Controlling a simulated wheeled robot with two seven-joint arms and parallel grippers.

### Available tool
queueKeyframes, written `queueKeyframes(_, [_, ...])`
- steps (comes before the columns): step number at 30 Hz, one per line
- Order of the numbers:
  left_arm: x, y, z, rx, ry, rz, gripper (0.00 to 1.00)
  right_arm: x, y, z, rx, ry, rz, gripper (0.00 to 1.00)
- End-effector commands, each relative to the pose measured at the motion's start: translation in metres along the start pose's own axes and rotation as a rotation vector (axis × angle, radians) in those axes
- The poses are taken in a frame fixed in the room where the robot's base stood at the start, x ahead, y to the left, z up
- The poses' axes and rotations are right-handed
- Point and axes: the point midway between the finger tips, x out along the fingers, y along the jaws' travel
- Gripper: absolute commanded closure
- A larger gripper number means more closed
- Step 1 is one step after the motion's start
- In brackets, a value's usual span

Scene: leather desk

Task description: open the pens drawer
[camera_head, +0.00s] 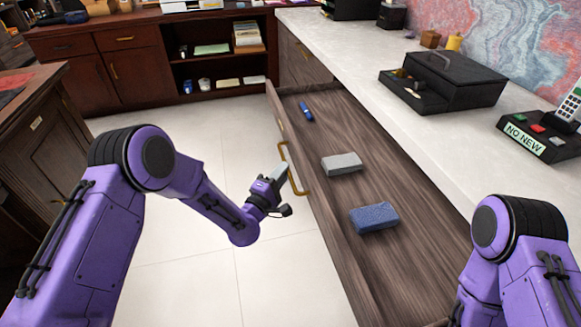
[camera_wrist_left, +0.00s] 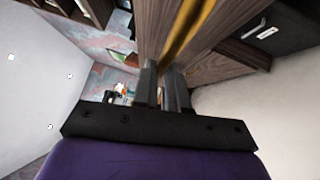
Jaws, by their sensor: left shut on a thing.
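A long wood-grain drawer (camera_head: 350,260) under the pale counter stands pulled out. A brass bar handle (camera_head: 292,170) is on the drawer's front. My left gripper (camera_head: 281,172) is at this handle, shut on it. In the left wrist view, the two dark fingers (camera_wrist_left: 166,85) are close together below the brass handle (camera_wrist_left: 190,30); their exact contact is hard to see. My right arm shows at lower right, its gripper out of view.
The counter (camera_head: 350,62) carries a black box organizer (camera_head: 442,80) and a button panel with a "NO NEW" sign (camera_head: 538,135). A dark wooden cabinet (camera_head: 40,125) stands at left, shelves at the back. The tiled floor (camera_head: 190,270) before the drawer is clear.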

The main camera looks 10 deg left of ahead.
Motion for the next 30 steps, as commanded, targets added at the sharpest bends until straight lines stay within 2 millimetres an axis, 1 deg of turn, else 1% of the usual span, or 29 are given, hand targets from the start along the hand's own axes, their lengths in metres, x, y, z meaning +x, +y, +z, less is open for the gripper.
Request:
queueKeyframes(3, [-0.011, 0.003, -0.01, 0.0, -0.003, -0.003, 1.0, -0.002, 0.0, -0.001, 0.0, 0.0, 0.0, 0.57])
queueKeyframes(9, [-0.023, 0.006, -0.021, 0.0, -0.005, -0.003, 1.0, -0.004, 0.001, -0.001, 0.0, 0.0, 0.0, 0.57])
queueKeyframes(13, [-0.026, 0.006, -0.024, 0.0, -0.004, -0.003, 1.0, -0.004, 0.001, -0.002, 0.0, 0.0, 0.0, 0.57])
queueKeyframes(23, [-0.026, 0.006, -0.025, 0.0, -0.004, -0.004, 1.0, -0.004, 0.0, -0.001, 0.0, 0.0, 0.0, 0.57])
queueKeyframes(24, [-0.026, 0.006, -0.025, 0.0, -0.004, -0.004, 0.81, -0.004, 0.0, -0.002, 0.0, 0.0, 0.0, 0.57])
queueKeyframes(26, [-0.026, 0.006, -0.025, 0.0, -0.003, -0.003, 0.62, -0.004, 0.0, -0.002, 0.0, 0.0, 0.0, 0.57])
queueKeyframes(30, [-0.026, 0.006, -0.025, 0.001, -0.004, -0.002, 0.62, -0.004, 0.0, -0.002, 0.0, 0.0, 0.0, 0.57])
